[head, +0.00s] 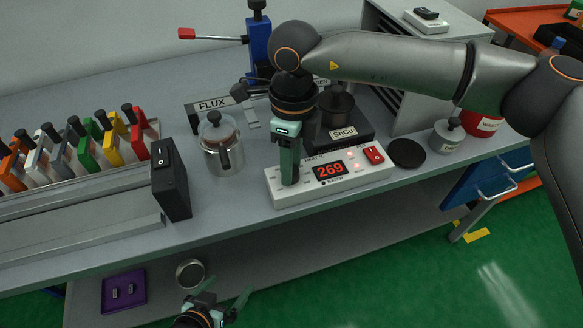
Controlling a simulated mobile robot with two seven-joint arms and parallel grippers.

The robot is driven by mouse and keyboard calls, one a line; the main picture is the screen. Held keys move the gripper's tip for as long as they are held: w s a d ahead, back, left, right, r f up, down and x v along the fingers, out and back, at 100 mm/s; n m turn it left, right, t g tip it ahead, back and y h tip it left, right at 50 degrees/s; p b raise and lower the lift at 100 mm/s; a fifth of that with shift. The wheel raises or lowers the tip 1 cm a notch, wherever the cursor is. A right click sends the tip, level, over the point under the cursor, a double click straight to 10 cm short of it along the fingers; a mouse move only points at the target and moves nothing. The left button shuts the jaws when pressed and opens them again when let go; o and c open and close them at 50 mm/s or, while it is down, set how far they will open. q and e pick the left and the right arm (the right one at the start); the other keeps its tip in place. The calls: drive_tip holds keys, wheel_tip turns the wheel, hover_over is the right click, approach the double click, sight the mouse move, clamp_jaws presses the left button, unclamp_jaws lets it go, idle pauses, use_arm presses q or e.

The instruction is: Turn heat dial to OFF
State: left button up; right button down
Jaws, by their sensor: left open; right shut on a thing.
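The white heater control box (335,184) stands at the front of the bench, with a lit red "269" display (330,170) and a red rocker switch (374,153). My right gripper (289,179) reaches down onto the left part of the box's panel and is shut at the heat dial's place. Its fingers hide the dial, so I cannot see the dial's mark or setting. My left gripper (223,298) is low at the bottom of the view, open and empty, in front of the bench and well away from the box.
A dark pot (336,105) labelled SnCu stands behind the box. A metal flux pot (221,150) and a black switch block (171,180) stand to the left. A black disc (407,153) lies right of the box. A purple tray (108,294) is on the lower shelf.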

drive_tip(key=n+b, duration=0.1)
drive_tip(key=n, duration=0.1)
drive_tip(key=shift+f+n, duration=0.1)
drive_tip(key=shift+n, duration=0.3)
drive_tip(key=n+b, duration=0.1)
drive_tip(key=n, duration=0.1)
drive_tip(key=shift+a+n, duration=0.1)
drive_tip(key=shift+n, duration=0.3)
drive_tip(key=n, duration=0.2)
drive_tip(key=shift+n+b, duration=0.3)
drive_tip(key=shift+b, duration=0.05)
drive_tip(key=n+b, duration=0.1)
drive_tip(key=n, duration=0.3)
drive_tip(key=shift+n+h, duration=0.3)
drive_tip(key=n, duration=0.2)
drive_tip(key=shift+n, duration=0.3)
use_arm(q)
drive_tip(key=shift+d+f, duration=0.15)
drive_tip(key=shift+f, duration=0.65)
drive_tip(key=shift+d+f, duration=0.15)
drive_tip(key=shift+f, duration=0.65)
use_arm(e)
drive_tip(key=shift+a+n, duration=0.1)
drive_tip(key=shift+n, duration=1.6)
drive_tip(key=shift+c, duration=2.3)
unclamp_jaws()
